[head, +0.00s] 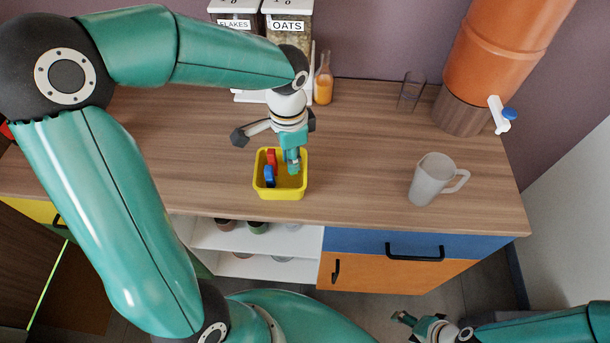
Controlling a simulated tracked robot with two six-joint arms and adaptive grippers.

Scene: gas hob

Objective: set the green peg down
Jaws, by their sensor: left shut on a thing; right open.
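My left gripper (292,160) comes down from above into the right part of a yellow tray (281,195) on the wooden counter. It is shut on the green peg (294,169), a small piece that shows at its fingertips. Most of the peg is hidden by the fingers, and its colour is close to theirs. I cannot tell whether it touches the tray floor. A red peg (271,157) and a blue peg (269,174) stand in the tray's left part, left of the gripper. My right gripper (404,326) is open and empty, low in front of the cabinets.
A frosted jug (427,178) stands on the counter at right. An orange dispenser (498,50) with a tap is behind it. A glass (410,92), a bottle of orange liquid (323,80) and labelled jars (287,25) line the back. The counter between tray and jug is clear.

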